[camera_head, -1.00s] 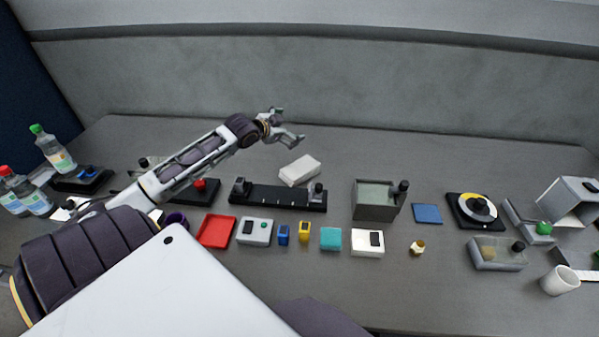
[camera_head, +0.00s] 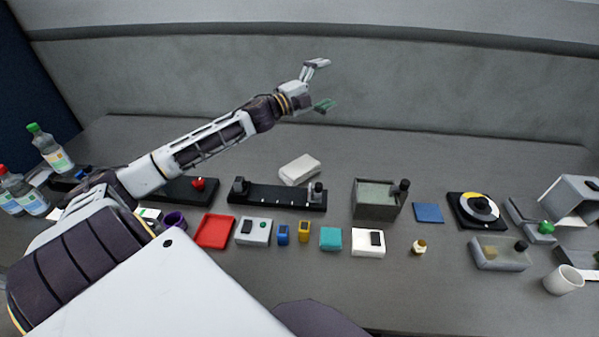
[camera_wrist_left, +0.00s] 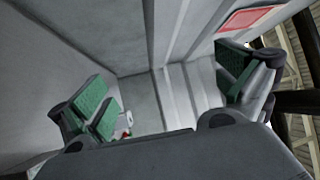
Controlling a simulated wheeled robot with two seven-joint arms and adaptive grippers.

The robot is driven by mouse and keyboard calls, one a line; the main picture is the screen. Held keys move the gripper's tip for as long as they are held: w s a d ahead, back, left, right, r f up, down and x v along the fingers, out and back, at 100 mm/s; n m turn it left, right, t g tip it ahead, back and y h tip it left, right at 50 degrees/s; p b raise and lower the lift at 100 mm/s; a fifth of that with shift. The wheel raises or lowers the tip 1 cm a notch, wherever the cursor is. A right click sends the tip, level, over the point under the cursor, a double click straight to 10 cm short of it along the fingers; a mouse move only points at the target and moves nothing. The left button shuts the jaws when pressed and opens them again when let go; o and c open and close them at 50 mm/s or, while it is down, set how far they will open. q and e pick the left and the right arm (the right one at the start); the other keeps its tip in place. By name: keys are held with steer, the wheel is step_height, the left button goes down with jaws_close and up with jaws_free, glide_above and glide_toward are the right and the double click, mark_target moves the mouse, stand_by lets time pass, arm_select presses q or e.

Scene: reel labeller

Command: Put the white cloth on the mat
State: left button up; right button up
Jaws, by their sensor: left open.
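The white cloth (camera_head: 300,169) looks like a folded white block lying on the table, behind the right part of a long black rail. A flat blue square (camera_head: 428,212) to its right looks like the mat, and its top is bare. My left gripper (camera_head: 319,84) is open and empty, raised above and behind the cloth, near the back wall. Its green-padded fingers are wide apart in the left wrist view (camera_wrist_left: 165,88), with nothing between them. My right gripper is not in view.
The black rail (camera_head: 277,198) lies in front of the cloth. A grey open box (camera_head: 377,198) with a black knob stands between cloth and mat. A round dial device (camera_head: 476,211) is right of the mat. Bottles (camera_head: 50,148) stand far left. The table's back strip is clear.

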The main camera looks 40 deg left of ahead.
arm_select(q)
steer(key=s+d+m+g+h, duration=0.1)
steer(key=d+m+g+h, duration=0.15)
steer(key=d+m, duration=0.3)
steer(key=m+g+y+b, duration=0.2)
steer(key=m+g+y, duration=0.7)
steer(key=m+g, duration=0.35)
glide_toward(299, 165)
steer(key=s+v, duration=0.1)
steer(key=v, duration=0.3)
steer(key=shift+w+a+f, duration=0.2)
steer(key=shift+a+f, duration=0.05)
steer(key=shift+a, duration=0.05)
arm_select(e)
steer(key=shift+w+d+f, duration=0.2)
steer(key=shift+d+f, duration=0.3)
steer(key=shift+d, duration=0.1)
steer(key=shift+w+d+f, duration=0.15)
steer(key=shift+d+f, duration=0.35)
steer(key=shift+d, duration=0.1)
arm_select(q)
steer(key=shift+d+p+x, duration=0.2)
steer(key=shift+p+x, duration=0.1)
steer(key=shift+x, duration=4)
steer(key=shift+w, duration=0.2)
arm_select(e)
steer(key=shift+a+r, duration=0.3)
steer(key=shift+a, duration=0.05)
